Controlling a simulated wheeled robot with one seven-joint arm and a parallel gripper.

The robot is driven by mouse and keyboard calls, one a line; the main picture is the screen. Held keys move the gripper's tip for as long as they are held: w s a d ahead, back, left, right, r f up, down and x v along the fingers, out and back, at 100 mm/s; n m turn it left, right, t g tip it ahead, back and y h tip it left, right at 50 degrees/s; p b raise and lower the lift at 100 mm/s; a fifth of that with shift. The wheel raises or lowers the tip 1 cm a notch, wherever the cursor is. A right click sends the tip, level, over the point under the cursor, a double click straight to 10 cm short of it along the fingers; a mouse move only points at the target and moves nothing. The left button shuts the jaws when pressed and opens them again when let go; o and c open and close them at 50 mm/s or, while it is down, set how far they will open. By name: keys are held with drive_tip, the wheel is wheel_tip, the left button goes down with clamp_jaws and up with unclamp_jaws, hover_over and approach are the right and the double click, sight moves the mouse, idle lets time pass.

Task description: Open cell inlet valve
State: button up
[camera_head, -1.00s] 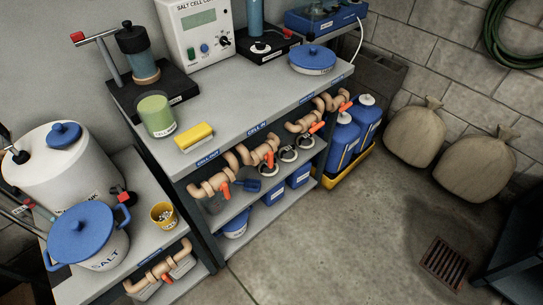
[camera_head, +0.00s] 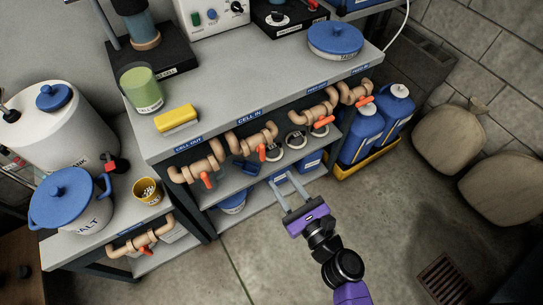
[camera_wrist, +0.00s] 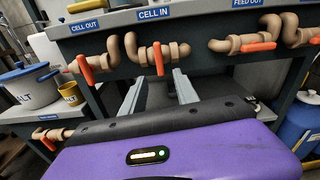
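The cell inlet valve is a tan pipe (camera_head: 251,138) under the "CELL IN" label (camera_head: 249,116), with an orange lever handle (camera_head: 262,152) hanging down. In the wrist view the handle (camera_wrist: 158,58) shows just beyond and between the fingertips. My purple gripper (camera_head: 282,178) has two grey fingers, spread apart and empty. It points at the bench front, a little below and right of the handle in the head view. The fingers (camera_wrist: 160,79) look apart from the handle in the wrist view.
The "CELL OUT" valve handle (camera_head: 206,180) is to the left, and feed valves (camera_head: 314,108) are to the right under the bench edge. Blue containers (camera_head: 361,133) stand in a yellow tray at right. Salt pot (camera_head: 68,199) is at left. The floor in front is clear.

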sight(264, 154)
drive_tip(key=shift+m, duration=0.5)
drive_tip(key=shift+r+x, duration=0.2)
drive_tip(key=shift+x, duration=1.3)
drive_tip(key=shift+r+x, duration=0.25)
drive_tip(key=shift+x, duration=1.3)
drive_tip(key=shift+r+x, duration=0.2)
drive_tip(key=shift+x, duration=1.3)
drive_tip(key=shift+a, duration=0.1)
clamp_jaws()
